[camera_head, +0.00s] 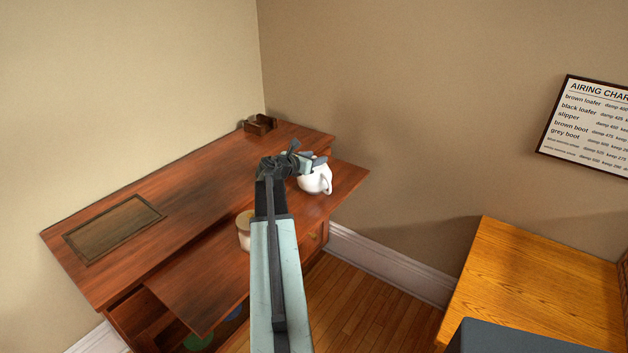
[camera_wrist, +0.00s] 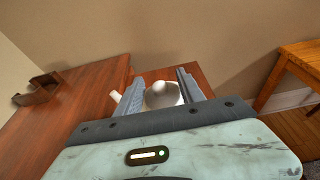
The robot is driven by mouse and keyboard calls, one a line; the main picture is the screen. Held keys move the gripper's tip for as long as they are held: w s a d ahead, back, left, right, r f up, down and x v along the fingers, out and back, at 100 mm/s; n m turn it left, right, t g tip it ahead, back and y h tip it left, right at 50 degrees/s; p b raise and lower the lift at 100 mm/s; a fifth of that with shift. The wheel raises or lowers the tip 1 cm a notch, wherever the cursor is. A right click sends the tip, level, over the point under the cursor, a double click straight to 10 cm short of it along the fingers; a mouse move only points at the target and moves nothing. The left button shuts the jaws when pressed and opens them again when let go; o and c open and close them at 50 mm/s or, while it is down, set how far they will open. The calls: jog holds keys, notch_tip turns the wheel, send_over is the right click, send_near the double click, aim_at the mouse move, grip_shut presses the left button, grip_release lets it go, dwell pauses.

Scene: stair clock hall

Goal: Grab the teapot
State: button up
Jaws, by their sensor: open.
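A white teapot (camera_head: 318,181) stands upright on the pulled-out leaf of a dark reddish wooden desk (camera_head: 190,215), near its right end. My gripper (camera_head: 306,160) is over the teapot in the head view and hides part of it. In the wrist view the teapot (camera_wrist: 163,95) shows between the two fingers of my open gripper (camera_wrist: 160,85), with its round knob toward the middle. Its spout (camera_wrist: 115,96) sticks out to the left, past the left finger. The lower part of the teapot is hidden by my gripper body. I cannot tell whether the fingers touch it.
A small brown wooden holder (camera_head: 260,124) sits at the desk's back corner; it also shows in the wrist view (camera_wrist: 38,90). A cream pot (camera_head: 244,230) stands partly behind my arm. A lighter wooden table (camera_head: 540,290) is at right. Walls rise behind the desk.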

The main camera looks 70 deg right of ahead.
grip_shut()
dwell(1.4)
